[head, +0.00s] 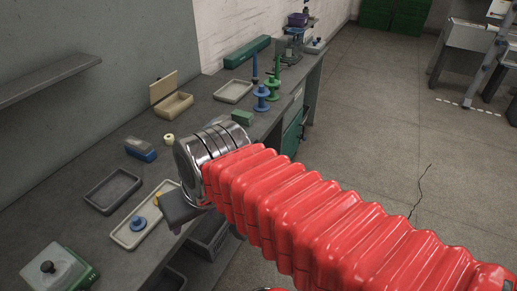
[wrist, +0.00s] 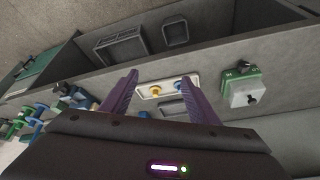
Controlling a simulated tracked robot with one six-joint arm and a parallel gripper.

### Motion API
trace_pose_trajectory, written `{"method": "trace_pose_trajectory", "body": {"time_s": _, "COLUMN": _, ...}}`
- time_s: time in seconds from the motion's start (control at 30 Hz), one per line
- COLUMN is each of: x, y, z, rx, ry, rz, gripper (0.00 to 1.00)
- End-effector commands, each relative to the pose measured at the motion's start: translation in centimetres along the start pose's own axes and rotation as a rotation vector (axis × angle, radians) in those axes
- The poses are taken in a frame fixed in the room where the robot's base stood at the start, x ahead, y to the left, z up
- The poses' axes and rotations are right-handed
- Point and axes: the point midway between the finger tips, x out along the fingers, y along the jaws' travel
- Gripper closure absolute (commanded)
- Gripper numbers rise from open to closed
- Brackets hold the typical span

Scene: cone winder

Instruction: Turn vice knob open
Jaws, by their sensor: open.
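A green and pale box with a black knob (head: 47,267) stands at the near left of the bench in the head view. It also shows right of my fingers in the wrist view, as the box (wrist: 240,88) with its knob facing the camera. I cannot tell for certain whether this is the vice. My gripper (wrist: 160,76) is open and empty, its two purple fingers spread apart. Between and beyond the fingertips lies a pale tray (wrist: 145,95) with a yellow part (wrist: 156,91) and a blue part (wrist: 180,86). In the head view my wrist hides most of the gripper.
Blue and green spool stands (head: 262,98) stand farther back. A shelf (head: 45,82) juts from the left wall.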

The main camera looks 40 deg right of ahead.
Motion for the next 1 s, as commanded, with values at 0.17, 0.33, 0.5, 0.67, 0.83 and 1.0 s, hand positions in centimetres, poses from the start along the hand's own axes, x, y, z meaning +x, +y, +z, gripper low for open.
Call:
{"method": "trace_pose_trajectory", "body": {"time_s": 0.17, "x": 1.7, "y": 1.0, "z": -0.5, "rx": 0.194, "ry": -0.112, "rz": -0.04, "gripper": 0.36}}
{"method": "trace_pose_trajectory", "body": {"time_s": 0.33, "x": 3.3, "y": 1.7, "z": -1.2, "rx": 0.397, "ry": -0.217, "rz": -0.096, "gripper": 0.36}}
{"method": "trace_pose_trajectory", "body": {"time_s": 0.5, "x": 4.8, "y": 2.7, "z": -2.3, "rx": 0.601, "ry": -0.313, "rz": -0.159, "gripper": 0.36}}
{"method": "trace_pose_trajectory", "body": {"time_s": 0.67, "x": 6.3, "y": 3.9, "z": -3.5, "rx": 0.795, "ry": -0.392, "rz": -0.228, "gripper": 0.36}}
{"method": "trace_pose_trajectory", "body": {"time_s": 0.83, "x": 7.8, "y": 5.7, "z": -5.0, "rx": 1.0, "ry": -0.464, "rz": -0.312, "gripper": 0.36}}
{"method": "trace_pose_trajectory", "body": {"time_s": 1.0, "x": 9.3, "y": 8.1, "z": -6.6, "rx": 1.205, "ry": -0.526, "rz": -0.408, "gripper": 0.36}}
